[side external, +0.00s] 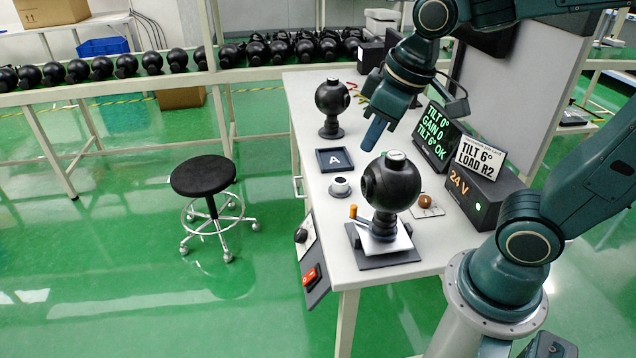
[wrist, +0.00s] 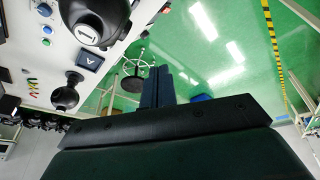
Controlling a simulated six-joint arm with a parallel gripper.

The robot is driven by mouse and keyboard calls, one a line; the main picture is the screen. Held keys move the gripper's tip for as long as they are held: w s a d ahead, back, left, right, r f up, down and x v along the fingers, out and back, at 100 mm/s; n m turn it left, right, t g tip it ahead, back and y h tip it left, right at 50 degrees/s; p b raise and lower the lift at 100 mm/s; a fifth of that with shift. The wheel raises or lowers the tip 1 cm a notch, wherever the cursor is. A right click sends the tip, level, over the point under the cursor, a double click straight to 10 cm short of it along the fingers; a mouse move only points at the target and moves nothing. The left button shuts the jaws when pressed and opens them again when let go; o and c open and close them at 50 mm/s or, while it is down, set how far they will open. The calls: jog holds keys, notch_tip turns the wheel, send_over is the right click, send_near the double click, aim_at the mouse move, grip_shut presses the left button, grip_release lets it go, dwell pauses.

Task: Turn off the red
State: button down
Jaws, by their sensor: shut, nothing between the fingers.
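A red rocker switch (side external: 311,275) sits on a dark panel at the table's near left edge in the side external view. A white panel with a dark round knob (side external: 301,236) is just behind it. My gripper (side external: 375,133) hangs above the middle of the table, beyond the near black camera ball, well apart from the switch. Its blue-grey fingers are shut and empty; they also show in the wrist view (wrist: 158,88), over the green floor. A black 24 V box (side external: 478,195) shows a lit green light.
A black camera ball (side external: 391,183) stands on a tilted plate on the near table; another (side external: 332,97) stands farther back. Between them are a tray marked A (side external: 334,159) and a small cup (side external: 340,187). A display (side external: 437,137) stands to the right. A stool (side external: 204,177) is left.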

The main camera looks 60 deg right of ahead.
jog(key=w+a+f+n+g, duration=0.1)
jog(key=w+a+f+n, duration=0.1)
jog(key=w+f, duration=0.35)
jog(key=n+g, duration=0.2)
send_over(309, 277)
notch_tip(309, 277, down, 5)
jog(key=w+a+f+n+g, duration=0.1)
jog(key=w+a+f, duration=0.1)
jog(key=f, duration=0.6)
jog(key=w+a+f+n+h, duration=0.1)
jog(key=w+a+f, duration=0.1)
jog(key=f, duration=0.7)
jog(key=shift+w+a+f+n+g, duration=0.15)
jog(key=shift+w+a+n+g, duration=0.25)
jog(key=shift+w, duration=0.25)
jog(key=s+d+f, duration=0.1)
jog(key=f, duration=0.5)
jog(key=s+d+f, duration=0.2)
jog(key=f, duration=0.4)
jog(key=shift+f, duration=0.2)
